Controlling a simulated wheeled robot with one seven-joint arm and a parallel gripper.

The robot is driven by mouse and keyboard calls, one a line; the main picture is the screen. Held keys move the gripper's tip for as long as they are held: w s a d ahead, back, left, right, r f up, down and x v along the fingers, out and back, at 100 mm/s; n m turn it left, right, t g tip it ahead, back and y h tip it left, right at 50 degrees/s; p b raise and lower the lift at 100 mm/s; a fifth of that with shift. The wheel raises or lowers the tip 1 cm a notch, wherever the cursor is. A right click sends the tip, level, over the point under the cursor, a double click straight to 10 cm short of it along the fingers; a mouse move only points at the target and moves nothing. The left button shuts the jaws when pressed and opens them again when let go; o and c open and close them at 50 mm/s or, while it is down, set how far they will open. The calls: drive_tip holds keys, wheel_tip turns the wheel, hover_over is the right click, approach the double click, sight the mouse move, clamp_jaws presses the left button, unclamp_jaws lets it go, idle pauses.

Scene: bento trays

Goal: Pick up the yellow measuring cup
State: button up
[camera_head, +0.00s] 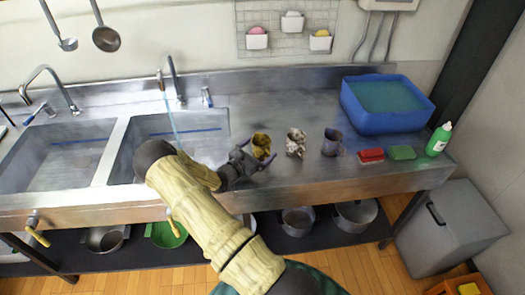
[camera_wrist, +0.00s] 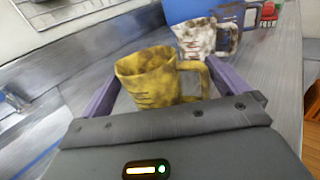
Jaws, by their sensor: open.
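The yellow measuring cup (camera_head: 261,147) stands upright on the steel counter, in the row's leftmost place. In the wrist view the yellow measuring cup (camera_wrist: 149,82) has dark mottling, scale marks and a handle on its right side. My gripper (camera_head: 252,158) is open at the cup. In the wrist view the fingers of my gripper (camera_wrist: 162,85) lie on either side of the cup, with gaps showing; they do not grip it.
A red sponge (camera_head: 371,156), a green sponge (camera_head: 402,152) and a green bottle (camera_head: 438,140) stand farther right. A blue water-filled tub (camera_head: 388,121) is behind them. Two sinks are at the left; the near one (camera_head: 170,150) lies beside my arm. The counter's front edge is close.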

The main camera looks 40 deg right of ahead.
sight(269, 141)
drive_tip(key=d, duration=0.4)
drive_tip(key=shift+w+d+p, duration=0.25)
drive_tip(key=shift+w+p, duration=0.1)
drive_tip(key=shift+w, duration=0.05)
drive_tip(key=c, duration=0.7)
